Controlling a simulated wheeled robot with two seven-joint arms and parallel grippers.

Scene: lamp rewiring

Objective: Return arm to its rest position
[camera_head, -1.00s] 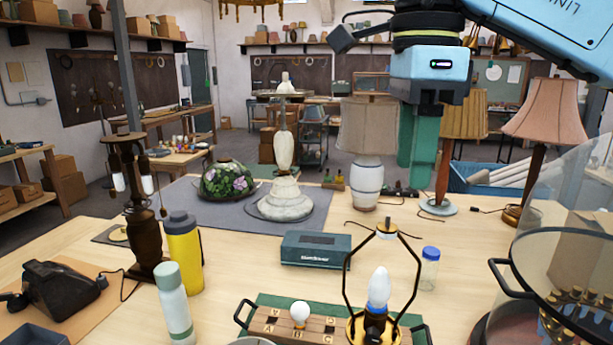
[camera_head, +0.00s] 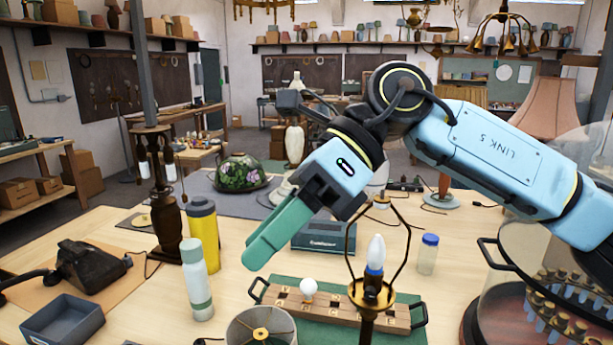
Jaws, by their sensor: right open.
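My right arm (camera_head: 505,150) comes in from the right edge and reaches across the middle of the head camera view. My right gripper (camera_head: 262,250) has green fingers pointing down and to the left, above the bench. It is open and no object shows in it. The finger gap is hard to see from this side. The fingers are above and left of a wooden bulb tray (camera_head: 340,314) and in front of a dark box (camera_head: 325,237). A lamp with a bulb (camera_head: 376,252) and a wire harp stands at the front. My left gripper is out of view.
A yellow bottle (camera_head: 203,238) and a white bottle (camera_head: 196,283) stand left of the gripper. A lampshade (camera_head: 262,328) is at the front edge. A glass dome (camera_head: 530,255) with bulbs stands at the right, under my arm. A blue-capped jar (camera_head: 427,255) stands behind the tray.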

